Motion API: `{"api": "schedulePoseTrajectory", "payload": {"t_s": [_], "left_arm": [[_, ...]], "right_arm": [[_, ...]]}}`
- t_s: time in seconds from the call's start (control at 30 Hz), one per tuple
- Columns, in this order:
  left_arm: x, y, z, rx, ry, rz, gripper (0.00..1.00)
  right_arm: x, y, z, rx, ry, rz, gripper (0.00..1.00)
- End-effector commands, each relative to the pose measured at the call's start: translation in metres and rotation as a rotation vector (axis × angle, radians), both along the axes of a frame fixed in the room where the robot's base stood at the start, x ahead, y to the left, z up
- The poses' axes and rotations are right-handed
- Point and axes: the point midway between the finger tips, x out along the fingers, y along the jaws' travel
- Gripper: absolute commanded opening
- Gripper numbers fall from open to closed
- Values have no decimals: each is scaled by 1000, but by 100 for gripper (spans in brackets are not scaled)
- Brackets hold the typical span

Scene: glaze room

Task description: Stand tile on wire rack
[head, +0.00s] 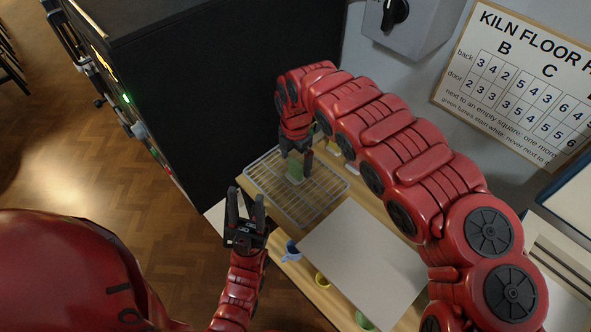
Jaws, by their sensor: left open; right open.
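A wire rack (326,187) lies on the wooden bench beside the black cabinet. A pale green tile (295,171) is on the rack toward its far side and looks upright or nearly so. My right gripper (296,160) points down from above, open, with its fingers just over the tile's upper part; I cannot tell whether they touch it. My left gripper (245,204) is open and empty, pointing up, in front of the rack's near left edge.
A large pale board (368,262) covers the bench right of the rack. A blue cup (292,249), a yellow pot (322,281) and a green pot (364,321) stand along its near edge. The black cabinet (230,90) rises behind left. A floor-plan sign (520,85) hangs on the wall.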

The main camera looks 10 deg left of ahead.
Motion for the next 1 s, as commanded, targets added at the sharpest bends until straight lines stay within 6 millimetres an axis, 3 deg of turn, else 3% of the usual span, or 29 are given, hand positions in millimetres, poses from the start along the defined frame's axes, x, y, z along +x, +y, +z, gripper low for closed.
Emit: {"api": "schedulePoseTrajectory", "payload": {"t_s": [0.2, 0.33, 0.53, 1.0], "left_arm": [[0, 0, -23, 0, 0, 0, 47], [0, 0, -23, 0, 0, 0, 47], [0, 0, -24, 0, 0, 0, 47], [0, 0, -24, 0, 0, 0, 47]], "right_arm": [[2, -1, 50, 1, -7, -1, 97], [0, 1, 63, 2, 0, 1, 97], [0, 0, 72, 0, 2, -1, 97], [0, 0, 74, 0, 1, -1, 97]]}}
